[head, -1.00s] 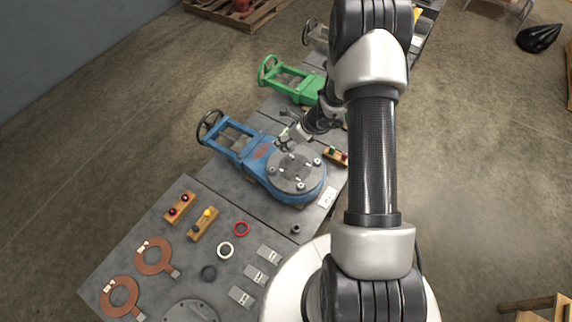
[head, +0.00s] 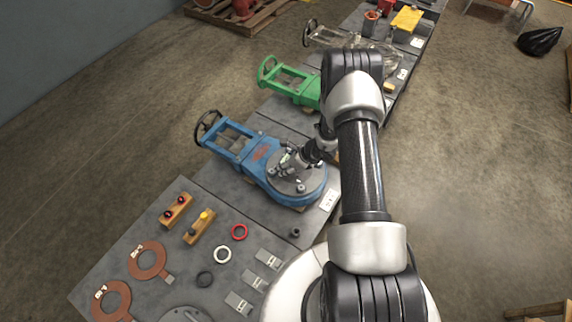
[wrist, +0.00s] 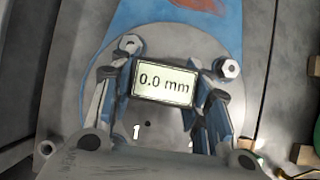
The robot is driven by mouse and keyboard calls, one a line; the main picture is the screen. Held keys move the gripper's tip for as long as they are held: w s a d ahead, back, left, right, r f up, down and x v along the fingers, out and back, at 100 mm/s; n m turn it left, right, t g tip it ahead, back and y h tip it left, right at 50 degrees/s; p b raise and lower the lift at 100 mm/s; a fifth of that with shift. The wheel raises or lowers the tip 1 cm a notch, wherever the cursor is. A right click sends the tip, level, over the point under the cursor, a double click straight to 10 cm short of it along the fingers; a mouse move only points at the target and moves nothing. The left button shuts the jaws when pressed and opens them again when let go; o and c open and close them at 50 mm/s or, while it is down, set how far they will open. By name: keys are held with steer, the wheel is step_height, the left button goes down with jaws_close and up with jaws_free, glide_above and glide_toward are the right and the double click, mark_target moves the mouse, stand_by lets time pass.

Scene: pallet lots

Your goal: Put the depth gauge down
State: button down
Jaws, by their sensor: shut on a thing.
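The depth gauge (wrist: 164,83) sits between the fingers of my gripper (wrist: 160,105) in the wrist view, its pale display reading 0.0 mm. My gripper is shut on it. Behind it is the round grey flange (wrist: 187,45) of the blue valve, with bolts around its rim. In the head view my gripper (head: 290,163) is over the flange (head: 300,182) of the blue valve (head: 247,163). I cannot tell whether the gauge touches the flange. The gauge is too small to make out in the head view.
A white label (head: 328,200) lies right of the flange. A green valve (head: 290,84) stands beyond.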

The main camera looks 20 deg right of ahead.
steer(key=shift+r, duration=0.15)
steer(key=c, duration=1.3)
jaws_free()
steer(key=shift+f, duration=0.25)
steer(key=shift+c, duration=0.2)
steer(key=o, duration=0.5)
steer(key=shift+r, duration=0.1)
steer(key=shift+r, duration=0.1)
